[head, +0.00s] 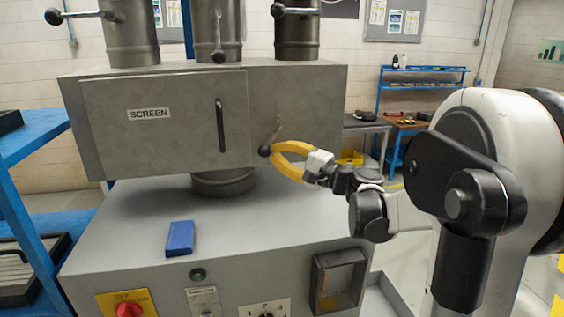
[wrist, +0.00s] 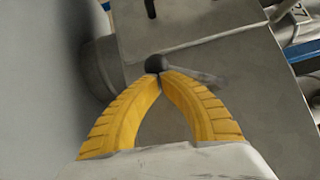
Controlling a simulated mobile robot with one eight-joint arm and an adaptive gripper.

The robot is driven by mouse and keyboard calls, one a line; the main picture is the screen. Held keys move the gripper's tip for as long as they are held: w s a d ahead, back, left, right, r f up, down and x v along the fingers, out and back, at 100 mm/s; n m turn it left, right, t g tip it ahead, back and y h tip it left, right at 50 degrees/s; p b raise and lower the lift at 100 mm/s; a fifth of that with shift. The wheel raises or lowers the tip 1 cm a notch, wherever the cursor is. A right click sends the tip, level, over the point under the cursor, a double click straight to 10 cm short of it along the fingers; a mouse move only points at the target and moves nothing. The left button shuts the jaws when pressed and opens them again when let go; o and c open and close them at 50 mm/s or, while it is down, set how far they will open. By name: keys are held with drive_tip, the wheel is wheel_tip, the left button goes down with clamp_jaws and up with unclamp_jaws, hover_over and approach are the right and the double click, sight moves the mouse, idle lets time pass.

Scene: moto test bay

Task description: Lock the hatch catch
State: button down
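The hatch is a grey metal door (head: 165,125) labelled SCREEN, with a dark vertical handle, on the front of a grey box; it looks closed. The hatch catch is a thin lever with a black ball knob (head: 264,151), right of the door, its knob hanging down and slightly left. In the wrist view the knob (wrist: 155,64) sits at the fingertips and its rod runs off to the right. My gripper (head: 273,150), with curved yellow fingers, comes from the right. Its tips (wrist: 161,75) are nearly together at the knob; their exact contact is partly hidden.
A blue block (head: 180,239) lies on the grey cabinet top (head: 260,225) below the box. The cabinet front has a red knob (head: 129,310) and a dial. Pipes with ball levers rise above. A blue rack (head: 30,140) stands at left, a workbench (head: 410,122) at the back right.

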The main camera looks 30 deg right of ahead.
drive_tip(key=m+t+b, duration=0.1)
drive_tip(key=a+m+b, duration=0.1)
drive_tip(key=a+m+t+b, duration=0.1)
drive_tip(key=shift+w+a+r+t, duration=0.25)
drive_tip(key=shift+w+t, duration=0.05)
drive_tip(key=shift+w, duration=0.05)
drive_tip(key=m, duration=0.1)
drive_tip(key=a+r+m+t+h+b, duration=0.1)
drive_tip(key=m, duration=0.1)
drive_tip(key=m+t+b, duration=0.1)
drive_tip(key=shift+w+a+r, duration=0.25)
drive_tip(key=shift+a+r, duration=0.1)
drive_tip(key=shift+a, duration=0.05)
drive_tip(key=shift+a+r+m+t+h, duration=0.15)
drive_tip(key=shift+r+m+t+h, duration=0.15)
drive_tip(key=shift+m+h, duration=0.15)
drive_tip(key=shift+w+a+r, duration=0.15)
drive_tip(key=shift+a+r, duration=0.15)
drive_tip(key=shift+r, duration=0.4)
drive_tip(key=shift+a+r, duration=0.1)
drive_tip(key=shift+r, duration=0.05)
